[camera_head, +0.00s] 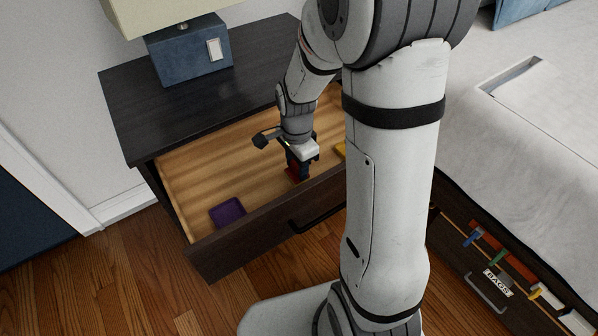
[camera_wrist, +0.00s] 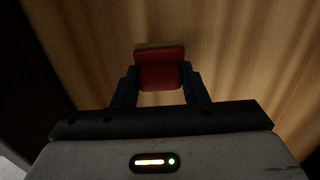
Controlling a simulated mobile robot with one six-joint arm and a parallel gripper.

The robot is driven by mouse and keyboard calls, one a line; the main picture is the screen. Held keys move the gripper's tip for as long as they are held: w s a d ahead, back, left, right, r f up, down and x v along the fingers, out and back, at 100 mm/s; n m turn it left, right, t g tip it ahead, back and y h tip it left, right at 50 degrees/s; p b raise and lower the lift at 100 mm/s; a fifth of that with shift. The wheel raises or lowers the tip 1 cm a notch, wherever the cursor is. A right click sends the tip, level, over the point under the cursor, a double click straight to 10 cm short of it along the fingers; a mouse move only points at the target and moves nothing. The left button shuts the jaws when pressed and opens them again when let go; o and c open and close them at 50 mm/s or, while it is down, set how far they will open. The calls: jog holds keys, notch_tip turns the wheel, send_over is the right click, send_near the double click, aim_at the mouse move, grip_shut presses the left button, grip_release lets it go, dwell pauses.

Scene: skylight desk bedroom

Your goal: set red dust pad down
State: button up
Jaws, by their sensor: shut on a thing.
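The red dust pad (camera_wrist: 158,75) is between the fingers of my gripper (camera_wrist: 160,83) in the wrist view, with a yellowish edge along its far side. My gripper is shut on it. In the head view my gripper (camera_head: 298,172) points down into the open drawer (camera_head: 195,172), close to its front panel, and a little red of the pad (camera_head: 299,173) shows at the fingertips. Whether the pad touches the wooden drawer floor I cannot tell.
A purple pad (camera_head: 228,212) lies in the drawer's front left corner. A yellow thing (camera_head: 341,149) shows partly behind my arm, right of the gripper. The dark nightstand top (camera_head: 135,110) carries a blue lamp (camera_head: 190,52).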

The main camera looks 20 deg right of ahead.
jog(key=shift+f+b, duration=0.3)
jog(key=shift+f, duration=0.95)
jog(key=shift+f, duration=0.2)
jog(key=o, duration=0.9)
jog(key=shift+o, duration=0.2)
jog(key=shift+r, duration=0.15)
